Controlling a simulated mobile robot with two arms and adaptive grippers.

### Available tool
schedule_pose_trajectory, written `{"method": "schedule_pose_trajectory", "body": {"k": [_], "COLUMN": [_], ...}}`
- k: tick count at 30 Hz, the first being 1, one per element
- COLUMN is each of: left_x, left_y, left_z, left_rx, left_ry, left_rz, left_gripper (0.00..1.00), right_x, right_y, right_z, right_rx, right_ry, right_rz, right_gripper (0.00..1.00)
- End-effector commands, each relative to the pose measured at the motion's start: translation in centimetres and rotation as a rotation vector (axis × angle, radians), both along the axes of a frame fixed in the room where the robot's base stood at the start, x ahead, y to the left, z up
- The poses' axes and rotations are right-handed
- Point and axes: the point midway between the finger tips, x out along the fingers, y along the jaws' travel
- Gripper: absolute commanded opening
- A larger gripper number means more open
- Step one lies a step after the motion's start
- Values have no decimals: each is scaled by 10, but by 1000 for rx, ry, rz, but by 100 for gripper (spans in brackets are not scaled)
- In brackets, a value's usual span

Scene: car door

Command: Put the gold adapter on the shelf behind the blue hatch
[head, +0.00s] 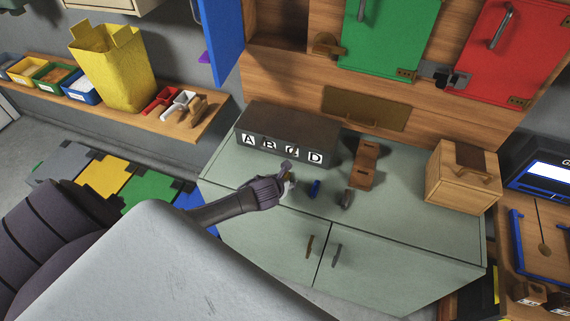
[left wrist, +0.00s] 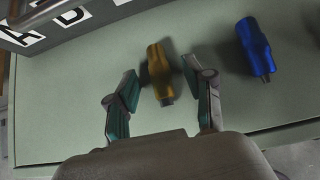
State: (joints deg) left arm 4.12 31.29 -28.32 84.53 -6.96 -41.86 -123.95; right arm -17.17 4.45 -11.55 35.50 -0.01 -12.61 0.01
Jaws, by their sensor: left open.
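The gold adapter (left wrist: 158,64) lies on the grey-green cabinet top, between the spread fingers of my left gripper (left wrist: 161,82) in the left wrist view. The fingers are open, with a gap on each side of it. In the head view my left gripper (head: 288,179) is low over the cabinet top and mostly hides the adapter. The blue hatch (head: 222,38) stands swung open at the upper left of the wooden wall unit. Part of the wooden compartment (head: 275,45) beside it shows; its upper part is cut off. My right gripper is not in view.
A blue adapter (head: 314,188) lies right of my gripper, with a grey piece (head: 347,199) further right. A dark box lettered A to D (head: 285,137) stands behind. A brown holed block (head: 364,163) and a wooden box (head: 463,177) are to the right. Green and red hatches (head: 390,35) look shut.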

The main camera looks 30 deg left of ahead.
Motion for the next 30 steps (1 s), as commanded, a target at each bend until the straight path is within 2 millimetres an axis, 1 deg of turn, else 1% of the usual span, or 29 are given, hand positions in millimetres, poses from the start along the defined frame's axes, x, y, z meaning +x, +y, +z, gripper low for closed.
{"method": "schedule_pose_trajectory", "body": {"k": [2,5,9,12,23,26,29,30], "left_x": [0,0,0,-1,0,0,0,1], "left_y": [0,0,0,0,0,1,1,1], "left_z": [0,0,0,0,3,10,22,29], "left_rx": [0,0,0,0,0,0,3,3], "left_ry": [0,0,0,1,-1,-2,-2,-5], "left_rz": [0,0,0,0,0,0,-2,-3], "left_gripper": [52,37,14,0,0,0,0,0], "right_x": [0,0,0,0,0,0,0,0], "right_y": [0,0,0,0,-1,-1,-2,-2], "right_z": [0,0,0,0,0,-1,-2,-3], "right_rx": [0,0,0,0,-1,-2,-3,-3], "right_ry": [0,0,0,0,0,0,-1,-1], "right_rz": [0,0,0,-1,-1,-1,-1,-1], "right_gripper": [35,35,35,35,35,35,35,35]}}
